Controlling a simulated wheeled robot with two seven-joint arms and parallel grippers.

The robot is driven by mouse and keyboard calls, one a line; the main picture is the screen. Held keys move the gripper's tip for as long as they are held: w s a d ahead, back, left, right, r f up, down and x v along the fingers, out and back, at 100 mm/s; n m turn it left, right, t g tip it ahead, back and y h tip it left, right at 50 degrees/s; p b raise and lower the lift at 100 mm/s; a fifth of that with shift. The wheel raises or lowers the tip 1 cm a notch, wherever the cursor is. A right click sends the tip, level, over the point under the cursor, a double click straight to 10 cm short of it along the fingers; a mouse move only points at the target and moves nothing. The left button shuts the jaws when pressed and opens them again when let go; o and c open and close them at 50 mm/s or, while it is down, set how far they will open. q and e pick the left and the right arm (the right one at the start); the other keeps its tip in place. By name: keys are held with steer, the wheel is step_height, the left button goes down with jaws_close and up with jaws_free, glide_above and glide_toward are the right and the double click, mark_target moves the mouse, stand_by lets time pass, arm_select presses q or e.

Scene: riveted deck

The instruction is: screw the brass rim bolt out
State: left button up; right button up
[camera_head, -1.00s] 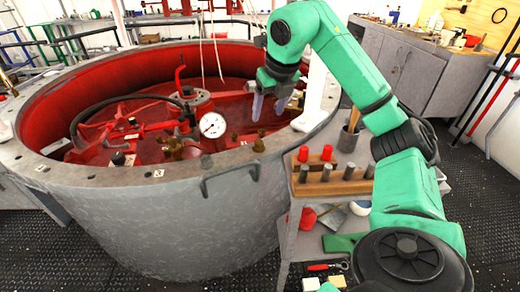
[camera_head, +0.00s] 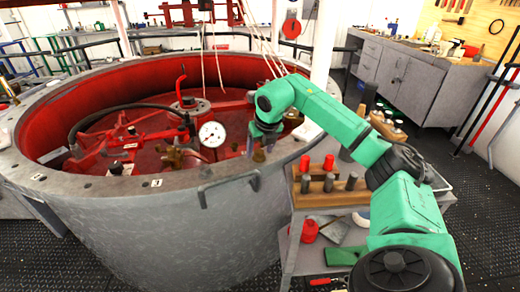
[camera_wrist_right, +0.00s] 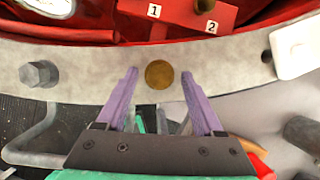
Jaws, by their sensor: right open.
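The brass rim bolt (camera_head: 259,156) stands on the pale rim of the big round tank (camera_head: 160,215). In the right wrist view its round brass head (camera_wrist_right: 159,76) shows from above, between and slightly ahead of the fingers. My right gripper (camera_head: 257,148) is over the rim at the bolt, pointing down. Its two purple fingers (camera_wrist_right: 159,88) are open, one on each side of the bolt with a gap on both sides. I cannot tell how far above the bolt the fingertips are. My left gripper is not in view.
A grey hex bolt (camera_wrist_right: 38,74) sits on the rim to the left. A white block (camera_wrist_right: 297,46) is on the rim to the right. A pressure gauge (camera_head: 211,134) stands inside the tank. A wooden rack (camera_head: 326,190) with red and grey pegs is on the cart beside the tank.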

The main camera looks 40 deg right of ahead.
jaws_close()
steer(key=shift+d+r+n+p, duration=0.15)
steer(key=shift+n+p, duration=0.25)
steer(key=shift+n, duration=0.4)
steer(key=shift+n+y+p, duration=0.3)
steer(key=shift+n+y, duration=0.3)
steer(key=shift+n, duration=0.3)
jaws_free()
steer(key=p+v, duration=0.1)
steer(key=v, duration=1.3)
steer(key=shift+s, duration=0.25)
